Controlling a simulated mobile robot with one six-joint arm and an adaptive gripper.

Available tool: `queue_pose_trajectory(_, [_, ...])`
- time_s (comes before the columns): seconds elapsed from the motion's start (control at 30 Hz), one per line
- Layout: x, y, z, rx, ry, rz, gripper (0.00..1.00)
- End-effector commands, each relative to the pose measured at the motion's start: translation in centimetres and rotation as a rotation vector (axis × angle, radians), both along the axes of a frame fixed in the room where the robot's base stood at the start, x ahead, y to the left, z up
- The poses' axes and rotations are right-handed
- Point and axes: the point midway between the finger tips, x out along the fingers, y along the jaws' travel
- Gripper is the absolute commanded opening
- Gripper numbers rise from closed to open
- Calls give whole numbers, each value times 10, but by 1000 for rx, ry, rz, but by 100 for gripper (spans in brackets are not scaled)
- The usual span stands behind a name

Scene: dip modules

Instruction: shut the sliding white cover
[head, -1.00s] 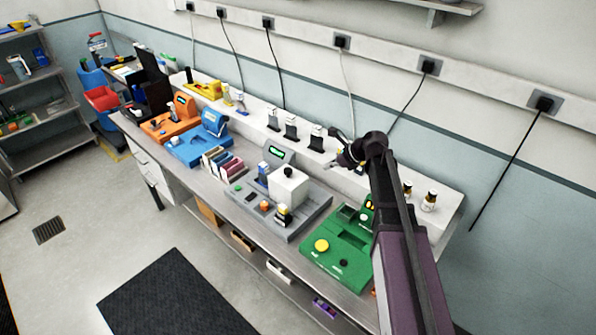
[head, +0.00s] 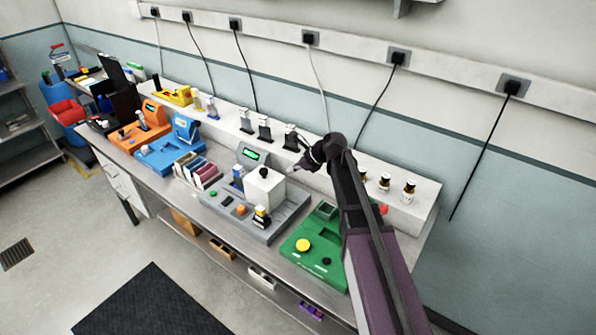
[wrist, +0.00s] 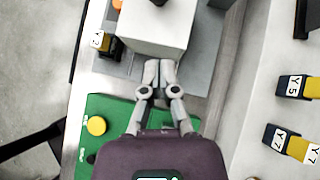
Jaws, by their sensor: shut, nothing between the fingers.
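The white cover (head: 265,188) is a box-shaped block with a black knob on top, sitting on the grey module (head: 278,220) in the middle of the bench. It also shows at the top of the wrist view (wrist: 158,28). My gripper (head: 292,169) is shut and empty, just right of the cover in the head view. In the wrist view my gripper's closed fingertips (wrist: 159,66) are right at the cover's near side; I cannot tell whether they touch it. What lies under the cover is hidden.
A green module (head: 315,247) with a yellow button stands right of the grey one, under my arm. Blue (head: 170,155) and orange (head: 140,133) modules stand to the left. Labelled vials (wrist: 290,87) stand on the raised back shelf. A yellow-labelled vial (head: 261,217) stands on the grey module's front.

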Motion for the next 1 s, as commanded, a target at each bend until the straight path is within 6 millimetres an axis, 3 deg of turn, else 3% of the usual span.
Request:
queue_pose_trajectory(0.4, [14,29,-36,0,-1,-1,0])
queue_pose_trajectory(0.7, [26,59,-30,0,-1,-1,0])
queue_pose_trajectory(1.0, [28,64,-30,0,0,-1,0])
